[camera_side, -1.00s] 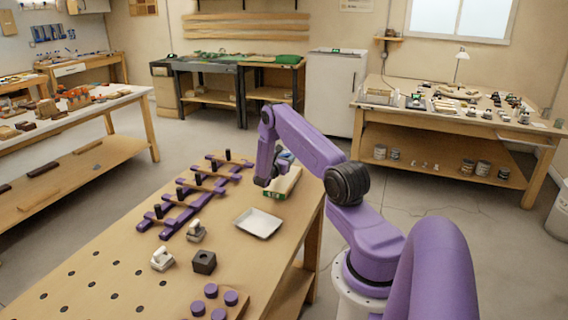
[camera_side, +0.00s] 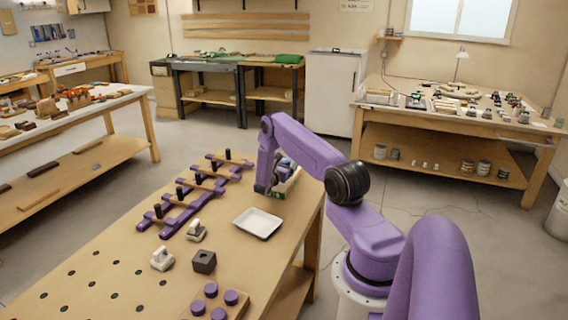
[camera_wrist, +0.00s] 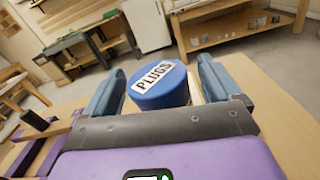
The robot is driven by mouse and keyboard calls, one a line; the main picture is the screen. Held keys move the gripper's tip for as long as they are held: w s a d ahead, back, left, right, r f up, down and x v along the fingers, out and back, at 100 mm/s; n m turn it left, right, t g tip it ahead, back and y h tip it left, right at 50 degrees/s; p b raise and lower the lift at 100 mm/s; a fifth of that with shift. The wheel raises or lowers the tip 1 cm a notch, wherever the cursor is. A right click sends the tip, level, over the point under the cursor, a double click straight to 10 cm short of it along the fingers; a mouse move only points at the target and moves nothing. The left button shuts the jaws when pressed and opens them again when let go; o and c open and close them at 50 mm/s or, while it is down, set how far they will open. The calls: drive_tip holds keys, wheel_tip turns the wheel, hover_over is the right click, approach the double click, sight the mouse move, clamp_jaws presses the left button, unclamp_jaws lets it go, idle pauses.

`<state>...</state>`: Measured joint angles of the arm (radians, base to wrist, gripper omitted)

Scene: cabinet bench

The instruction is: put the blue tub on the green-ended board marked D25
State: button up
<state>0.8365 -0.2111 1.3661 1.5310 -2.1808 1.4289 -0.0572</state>
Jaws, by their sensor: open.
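The blue tub (camera_wrist: 160,86), round with a white label reading PLUGS on its lid, stands between the two blue-grey fingers of my gripper (camera_wrist: 158,68) in the wrist view. The fingers are open, one on each side; I cannot tell whether either touches it. In the side view my gripper (camera_side: 274,186) is low at the far end of the bench and mostly hides the tub. A pale block-like thing with green on it (camera_side: 289,184) shows just beside the gripper, partly covered. I cannot read D25 on it.
A white tray (camera_side: 257,223) lies on the near side of my gripper. A purple rack with black pegs (camera_side: 190,195) stands to the left. A dark block (camera_side: 204,261) and purple round pieces (camera_side: 219,300) are nearer the camera. The bench's right edge is close.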

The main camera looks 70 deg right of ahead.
drive_tip(key=shift+r, duration=0.1)
drive_tip(key=shift+a, duration=0.25)
drive_tip(key=a+r+m+y, duration=0.2)
drive_tip(key=a+r, duration=0.2)
drive_tip(key=a, duration=0.7)
drive_tip(key=a+r+m+y, duration=0.1)
drive_tip(key=a+r, duration=0.3)
drive_tip(key=a, duration=0.7)
drive_tip(key=a+r+m+y, duration=0.2)
drive_tip(key=a+r, duration=0.3)
drive_tip(key=a, duration=0.6)
drive_tip(key=s+a+r+y, duration=0.2)
drive_tip(key=s+a+y, duration=0.4)
drive_tip(key=s+a, duration=0.5)
drive_tip(key=s+a+r+n+y, duration=0.1)
drive_tip(key=s+a+r+y, duration=0.1)
drive_tip(key=s+a+y, duration=0.5)
drive_tip(key=s+a, duration=0.5)
drive_tip(key=a, duration=0.1)
drive_tip(key=shift+s, duration=0.3)
